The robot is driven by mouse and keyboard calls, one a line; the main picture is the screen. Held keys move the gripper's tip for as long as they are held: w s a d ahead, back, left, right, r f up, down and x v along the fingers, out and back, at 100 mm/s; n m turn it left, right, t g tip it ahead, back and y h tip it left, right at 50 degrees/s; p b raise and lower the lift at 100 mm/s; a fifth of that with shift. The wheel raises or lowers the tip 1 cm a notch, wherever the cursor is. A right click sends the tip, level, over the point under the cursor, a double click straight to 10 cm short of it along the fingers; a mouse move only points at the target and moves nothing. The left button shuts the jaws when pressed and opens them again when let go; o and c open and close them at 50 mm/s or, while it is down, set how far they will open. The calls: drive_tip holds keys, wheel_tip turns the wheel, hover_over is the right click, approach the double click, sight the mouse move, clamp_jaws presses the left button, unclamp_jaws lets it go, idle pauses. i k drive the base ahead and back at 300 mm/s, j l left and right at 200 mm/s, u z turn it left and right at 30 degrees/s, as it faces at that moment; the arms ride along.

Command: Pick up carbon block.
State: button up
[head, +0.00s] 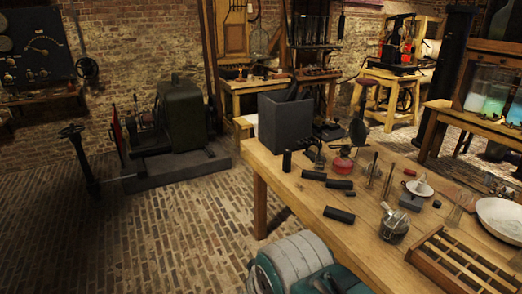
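Several black pieces that look like carbon lie on the wooden workbench (272,172). One short black cylinder (287,161) stands upright near the bench's left edge. Other black pieces lie flat: one (314,175) near the middle left, one (340,184) to its right, and one (339,215) closest to the front edge. I cannot tell which of these is the carbon block. My gripper is not seen in this view, so its opening and distance to the pieces are hidden.
A dark grey box (284,125) stands at the bench's back left corner. Brick floor (180,235) is open to the left.

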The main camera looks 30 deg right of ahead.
sight(287, 152)
drive_tip(key=i+z, duration=0.2)
drive_tip(key=i, duration=0.3)
drive_tip(key=i+j+z, duration=0.15)
drive_tip(key=i, duration=0.3)
drive_tip(key=i+j+z, duration=0.2)
drive_tip(key=i, duration=0.25)
drive_tip(key=i+j+z, duration=0.1)
drive_tip(key=i+z, duration=0.15)
drive_tip(key=z, duration=0.15)
drive_tip(key=i+j+z, duration=0.15)
drive_tip(key=z, duration=0.25)
drive_tip(key=i+j+z, duration=0.5)
drive_tip(key=z, duration=0.3)
drive_tip(key=i+j+z, duration=0.3)
drive_tip(key=j+z, duration=0.25)
drive_tip(key=i+j+z, duration=0.15)
drive_tip(key=j+z, duration=0.15)
drive_tip(key=j, duration=0.2)
